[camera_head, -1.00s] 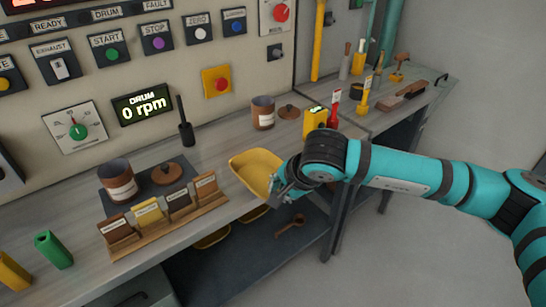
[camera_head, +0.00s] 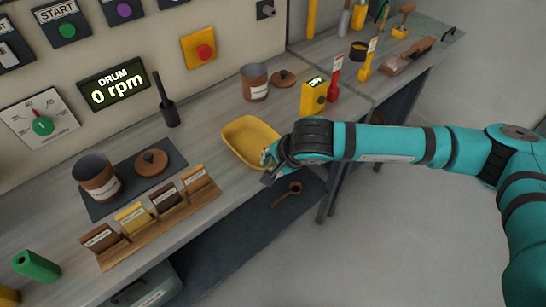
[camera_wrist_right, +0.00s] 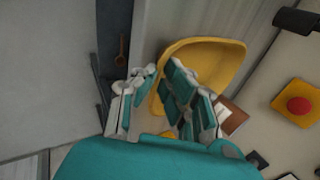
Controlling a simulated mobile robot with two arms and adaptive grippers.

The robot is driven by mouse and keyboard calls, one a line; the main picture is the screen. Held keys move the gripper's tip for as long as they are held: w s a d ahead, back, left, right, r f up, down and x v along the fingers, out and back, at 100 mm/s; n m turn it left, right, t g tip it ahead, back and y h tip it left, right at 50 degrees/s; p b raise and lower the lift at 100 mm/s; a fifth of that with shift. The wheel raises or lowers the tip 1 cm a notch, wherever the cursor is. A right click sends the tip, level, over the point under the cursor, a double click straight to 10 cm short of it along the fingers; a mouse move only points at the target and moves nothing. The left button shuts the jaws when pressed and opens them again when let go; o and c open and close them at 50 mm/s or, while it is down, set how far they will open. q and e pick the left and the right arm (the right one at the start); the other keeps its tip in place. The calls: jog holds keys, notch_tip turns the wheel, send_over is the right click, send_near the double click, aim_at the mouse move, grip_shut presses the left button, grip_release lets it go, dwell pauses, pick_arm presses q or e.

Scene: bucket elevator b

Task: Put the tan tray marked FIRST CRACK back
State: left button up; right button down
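A wooden rack (camera_head: 160,225) at the front left of the counter holds several small labelled trays. A lighter brown, tan-like tray (camera_head: 195,180) stands in its right-end slot, upright; its label is too small to read. Beside it are a dark brown tray (camera_head: 165,197), a yellow tray (camera_head: 132,217) and a brown tray (camera_head: 100,238). My right gripper (camera_head: 268,160) is at the near right edge of a yellow pan (camera_head: 250,135), away from the rack. In the right wrist view, its fingers (camera_wrist_right: 160,98) are apart, with the pan's rim (camera_wrist_right: 205,45) between or behind them. My left gripper is out of view.
A copper canister (camera_head: 255,82) and a yellow box (camera_head: 314,97) stand behind the pan. Another canister (camera_head: 97,178) and a lid (camera_head: 151,162) sit on a dark mat behind the rack. A scoop (camera_head: 287,193) lies on the lower shelf.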

jog(key=c, duration=1.7)
grip_release()
jog(key=shift+s+d, duration=0.1)
jog(key=shift+s, duration=0.15)
jog(key=shift+o, duration=1.1)
jog(key=shift+s, duration=0.15)
pick_arm(q)
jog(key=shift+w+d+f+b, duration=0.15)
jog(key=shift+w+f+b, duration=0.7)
jog(key=shift+b, duration=0.1)
pick_arm(e)
jog(key=v, duration=1.2)
jog(key=shift+r, duration=0.1)
